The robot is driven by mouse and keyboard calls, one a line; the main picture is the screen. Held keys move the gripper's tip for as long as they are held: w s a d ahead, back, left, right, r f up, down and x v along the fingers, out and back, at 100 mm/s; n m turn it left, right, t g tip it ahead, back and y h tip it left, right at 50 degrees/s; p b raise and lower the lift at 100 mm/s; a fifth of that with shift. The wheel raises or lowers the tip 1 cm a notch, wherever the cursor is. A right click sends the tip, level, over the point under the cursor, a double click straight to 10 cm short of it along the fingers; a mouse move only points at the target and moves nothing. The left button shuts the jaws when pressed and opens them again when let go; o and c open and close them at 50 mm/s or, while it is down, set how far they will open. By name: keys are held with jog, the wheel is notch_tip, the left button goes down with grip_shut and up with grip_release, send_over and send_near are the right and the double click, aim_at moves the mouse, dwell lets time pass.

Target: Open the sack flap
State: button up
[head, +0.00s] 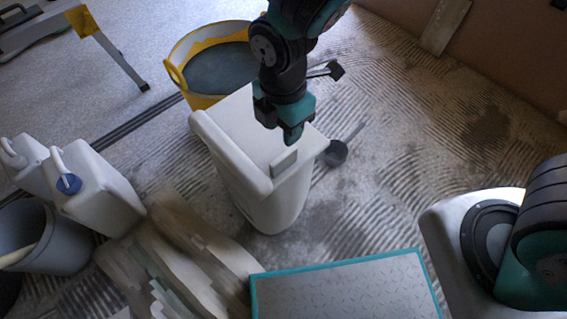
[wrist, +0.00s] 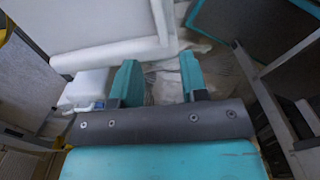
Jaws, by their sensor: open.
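The sack (head: 262,205) is a tall, pale, box-like body standing upright on the floor. Its flat white top flap (head: 232,118) looks closed, and a small grey tab (head: 283,163) stands near its front right edge. My gripper (head: 293,135) points down over the right part of the flap, just behind the tab in the head view. In the wrist view my two teal fingers (wrist: 160,82) are apart with nothing between them. A white panel with a raised rim (wrist: 110,35), apparently the sack top, lies beyond them. I cannot tell whether a finger touches the flap.
A yellow tub (head: 176,75) of grey material stands behind the sack. White canisters (head: 93,190), one blue-capped, and a grey bucket (head: 55,240) stand left. A pile of pale pieces (head: 185,250) lies in front left. A dark scoop-like tool (head: 335,152) is close right; ridged floor beyond is mostly clear.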

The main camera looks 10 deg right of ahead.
aim_at(284, 155)
notch_tip(284, 155, down, 12)
jog(key=b, duration=0.4)
jog(key=shift+f, duration=0.2)
jog(key=shift+c, duration=0.2)
grip_shut()
